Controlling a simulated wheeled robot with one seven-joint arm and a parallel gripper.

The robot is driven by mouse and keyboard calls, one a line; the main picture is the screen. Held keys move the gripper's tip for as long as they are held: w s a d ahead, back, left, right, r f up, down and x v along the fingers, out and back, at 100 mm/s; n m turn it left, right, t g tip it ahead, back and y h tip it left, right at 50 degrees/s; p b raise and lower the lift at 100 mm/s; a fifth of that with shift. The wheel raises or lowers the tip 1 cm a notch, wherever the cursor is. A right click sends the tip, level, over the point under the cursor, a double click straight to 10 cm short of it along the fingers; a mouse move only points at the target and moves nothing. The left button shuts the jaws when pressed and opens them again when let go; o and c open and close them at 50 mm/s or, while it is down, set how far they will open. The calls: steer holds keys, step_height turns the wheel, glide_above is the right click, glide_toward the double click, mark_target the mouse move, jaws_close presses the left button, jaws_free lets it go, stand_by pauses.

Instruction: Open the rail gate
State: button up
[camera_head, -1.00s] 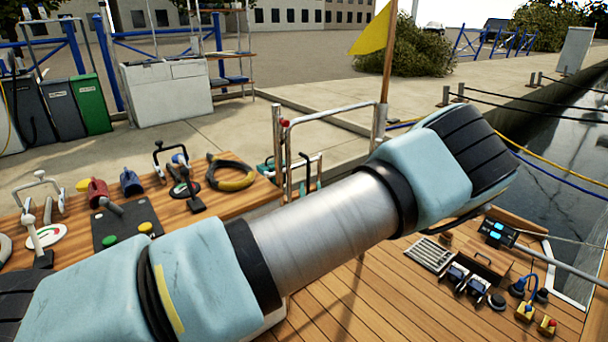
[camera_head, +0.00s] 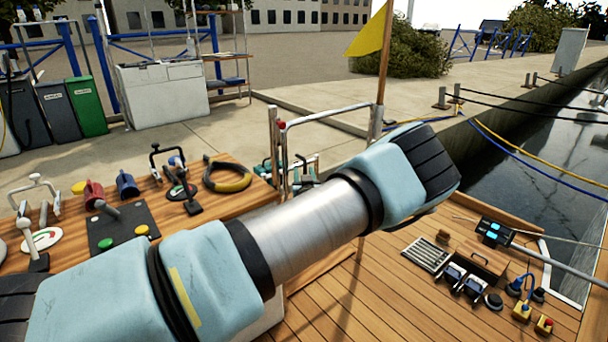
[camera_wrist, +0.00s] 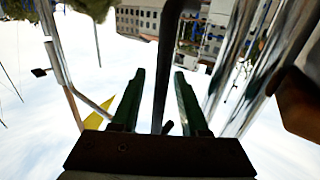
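The rail gate (camera_head: 325,116), a chrome tube frame, stands between two posts at the dock edge in the head view. It looks closed; my arm hides its lower part. In the wrist view, which is upside down, the two dark green fingers of my gripper (camera_wrist: 160,100) are apart. A dark upright bar (camera_wrist: 165,75) with a short stub at its end lies between them in the picture. I cannot tell whether they touch it. Chrome tubes (camera_wrist: 235,65) run close on the right of the fingers. In the head view my arm largely hides the gripper.
A wooden counter (camera_head: 235,203) with levers, knobs and a yellow-black ring (camera_head: 228,174) is at left. A yellow flag (camera_head: 369,35) on a pole stands by the gate. Boxes and instruments lie on the deck (camera_head: 400,295) at right. The concrete quay beyond the gate is open.

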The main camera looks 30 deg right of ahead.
jaws_close()
stand_by(1.3)
